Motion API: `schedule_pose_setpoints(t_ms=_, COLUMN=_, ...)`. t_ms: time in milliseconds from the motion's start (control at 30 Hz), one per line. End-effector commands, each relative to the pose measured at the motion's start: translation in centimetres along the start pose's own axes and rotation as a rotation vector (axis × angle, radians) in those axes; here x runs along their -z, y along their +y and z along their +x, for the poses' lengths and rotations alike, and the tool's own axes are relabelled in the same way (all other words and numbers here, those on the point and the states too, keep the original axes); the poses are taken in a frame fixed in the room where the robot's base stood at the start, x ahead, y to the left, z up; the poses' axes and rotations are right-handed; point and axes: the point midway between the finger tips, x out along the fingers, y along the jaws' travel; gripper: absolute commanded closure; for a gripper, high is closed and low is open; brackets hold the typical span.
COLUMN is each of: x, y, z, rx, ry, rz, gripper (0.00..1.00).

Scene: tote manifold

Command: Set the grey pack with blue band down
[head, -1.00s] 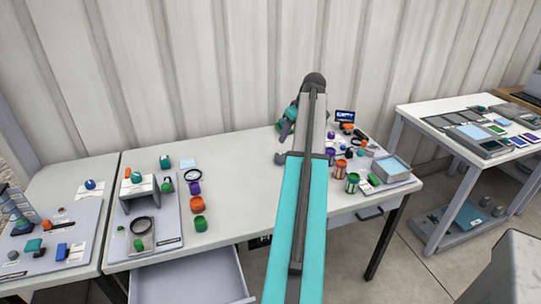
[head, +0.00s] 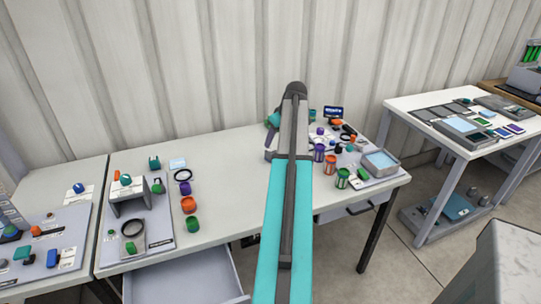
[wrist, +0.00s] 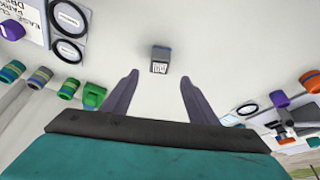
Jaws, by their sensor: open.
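In the wrist view the grey pack with blue band (wrist: 160,60) is on the pale tabletop (wrist: 220,45), just beyond the fingertips and centred between them. It is small and dark grey, with a blue band and a white printed label. My gripper (wrist: 159,77) is open and empty, its two fingers apart with a clear gap to the pack. In the head view my gripper (head: 271,138) is partly visible left of my arm, above the middle table. The pack does not show there; my arm may hide it.
In the wrist view, black rings (wrist: 68,18) and coloured cylinders lie at left, and orange and purple items (wrist: 279,98) at right. The tabletop around the pack is clear.

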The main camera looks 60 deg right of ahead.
Motion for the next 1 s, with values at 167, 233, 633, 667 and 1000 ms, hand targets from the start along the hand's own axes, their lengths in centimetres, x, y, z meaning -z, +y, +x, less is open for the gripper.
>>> schedule_pose_setpoints(t_ms=167, x=0.0, y=0.0, z=2.2, rx=0.001, ry=-0.001, rz=0.000, gripper=0.47)
schedule_pose_setpoints(t_ms=233, x=0.0, y=0.0, z=2.9, rx=0.002, ry=-0.002, rz=0.000, gripper=0.47)
schedule_pose_setpoints(t_ms=633, x=0.0, y=-0.1, z=3.7, rx=0.000, ry=0.000, rz=-0.001, gripper=0.47)
schedule_pose_setpoints(t_ms=667, x=0.0, y=-0.1, z=3.7, rx=0.001, ry=0.000, rz=-0.001, gripper=0.47)
schedule_pose_setpoints(t_ms=1000, x=-0.1, y=-0.1, z=5.2, rx=0.003, ry=-0.002, rz=-0.002, gripper=0.47)
